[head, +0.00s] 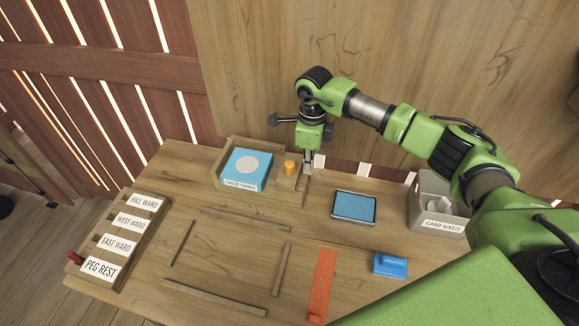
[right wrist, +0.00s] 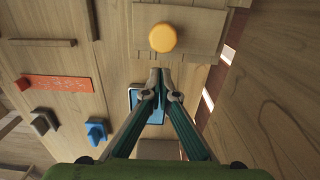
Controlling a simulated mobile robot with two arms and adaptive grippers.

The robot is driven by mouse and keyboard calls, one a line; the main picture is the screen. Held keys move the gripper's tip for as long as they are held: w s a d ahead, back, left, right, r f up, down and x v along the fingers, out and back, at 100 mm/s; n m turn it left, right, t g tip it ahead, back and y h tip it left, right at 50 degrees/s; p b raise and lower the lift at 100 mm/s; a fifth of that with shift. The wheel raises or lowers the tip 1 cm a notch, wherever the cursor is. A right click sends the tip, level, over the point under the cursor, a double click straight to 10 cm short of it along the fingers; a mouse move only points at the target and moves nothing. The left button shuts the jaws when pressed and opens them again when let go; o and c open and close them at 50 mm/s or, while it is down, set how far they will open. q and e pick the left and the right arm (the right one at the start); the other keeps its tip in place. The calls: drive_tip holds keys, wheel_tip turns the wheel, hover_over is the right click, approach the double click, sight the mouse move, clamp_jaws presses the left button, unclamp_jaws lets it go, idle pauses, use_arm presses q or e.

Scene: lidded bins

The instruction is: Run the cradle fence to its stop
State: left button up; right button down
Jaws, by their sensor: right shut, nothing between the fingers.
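The wooden cradle (head: 223,153) stands at the back of the table and holds a blue block or stack (head: 238,168) with a pale round patch and a white label. The fence (head: 286,185) appears to be the wooden piece at the cradle's right side, with an orange knob (head: 290,168) on top. A gap between blue stack and fence is hard to judge. My right gripper (head: 308,168) is shut and empty, pointing down just right of the knob. In the right wrist view the fingertips (right wrist: 161,74) lie close to the knob (right wrist: 162,37), apparently apart from it. My left gripper is out of view.
A blue pad (head: 354,206), an orange strip (head: 322,283) and a blue block (head: 390,265) lie to the right. A grey card waste bin (head: 438,190) stands at the far right. A labelled peg rack (head: 128,243) is at left. Thin wooden strips frame the clear middle.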

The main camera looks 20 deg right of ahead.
sight(288, 163)
drive_tip(key=shift+w+a+b, duration=0.55)
drive_tip(key=shift+w+a, duration=0.2)
drive_tip(key=shift+a, duration=0.2)
drive_tip(key=shift+w+a+b, duration=0.5)
drive_tip(key=shift+w+a, duration=0.2)
drive_tip(key=shift+a, duration=0.3)
drive_tip(key=shift+w+a+b, duration=0.75)
drive_tip(key=shift+w+a, duration=0.05)
drive_tip(key=shift+a, duration=0.25)
drive_tip(key=shift+d, duration=0.1)
drive_tip(key=shift+s+d+p, duration=0.3)
drive_tip(key=shift+s+d, duration=0.15)
drive_tip(key=shift+d, duration=0.1)
drive_tip(key=shift+r+p, duration=1.95)
drive_tip(key=shift+r, duration=1.55)
